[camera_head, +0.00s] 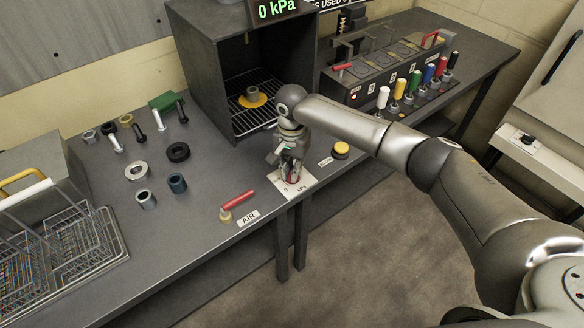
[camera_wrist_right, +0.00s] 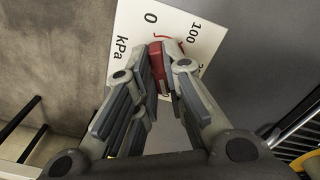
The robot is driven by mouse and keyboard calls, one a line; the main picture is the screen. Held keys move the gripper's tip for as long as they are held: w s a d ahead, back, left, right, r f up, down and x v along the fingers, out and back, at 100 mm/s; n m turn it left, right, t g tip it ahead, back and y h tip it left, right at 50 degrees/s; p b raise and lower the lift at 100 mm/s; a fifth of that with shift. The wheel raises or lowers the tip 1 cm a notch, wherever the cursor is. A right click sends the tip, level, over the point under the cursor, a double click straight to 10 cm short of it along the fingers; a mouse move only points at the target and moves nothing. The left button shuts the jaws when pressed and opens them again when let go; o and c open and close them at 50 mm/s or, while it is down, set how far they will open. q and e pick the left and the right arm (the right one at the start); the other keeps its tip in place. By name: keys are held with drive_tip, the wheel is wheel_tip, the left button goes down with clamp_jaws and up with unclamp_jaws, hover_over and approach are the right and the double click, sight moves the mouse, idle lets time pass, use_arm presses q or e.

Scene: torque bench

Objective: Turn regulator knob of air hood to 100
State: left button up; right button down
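The red regulator knob (camera_wrist_right: 157,64) sits on a white dial plate (camera_wrist_right: 205,38) marked 0, 100 and kPa. In the head view the plate (camera_head: 303,186) lies at the bench's front edge, before the air hood (camera_head: 209,75). The hood's green display (camera_head: 277,9) reads 0 kPa. My right gripper (camera_head: 291,174) points down over the plate, and the knob is mostly hidden there. In the wrist view its fingers (camera_wrist_right: 160,72) lie close on both sides of the knob and appear shut on it. My left gripper is in neither view.
A red-handled AIR valve (camera_head: 237,201) stands left of the plate, and a yellow button (camera_head: 341,149) right of it. Rings and bolts lie on the left bench near a wire basket (camera_head: 75,250). Coloured-handled tools stand at the right. A yellow piece (camera_head: 252,99) sits inside the hood.

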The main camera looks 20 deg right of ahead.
drive_tip(key=shift+r+n+p, duration=0.2)
drive_tip(key=shift+n+p, duration=0.1)
drive_tip(key=shift+p, duration=0.55)
drive_tip(key=n+p, duration=0.2)
drive_tip(key=p, duration=0.2)
drive_tip(key=shift+n, duration=0.4)
drive_tip(key=shift+n+p, duration=0.75)
drive_tip(key=shift+n, duration=0.15)
drive_tip(key=n+p, duration=0.1)
drive_tip(key=n, duration=0.1)
drive_tip(key=shift+f+n, duration=0.1)
drive_tip(key=shift+n, duration=0.2)
drive_tip(key=n+p, duration=0.1)
drive_tip(key=n, duration=0.2)
drive_tip(key=shift+n, duration=0.4)
drive_tip(key=n+p, duration=0.1)
drive_tip(key=n, duration=0.2)
drive_tip(key=shift+n, duration=0.3)
drive_tip(key=n, duration=0.4)
drive_tip(key=shift+w+n, duration=0.1)
drive_tip(key=shift+n, duration=2.3)
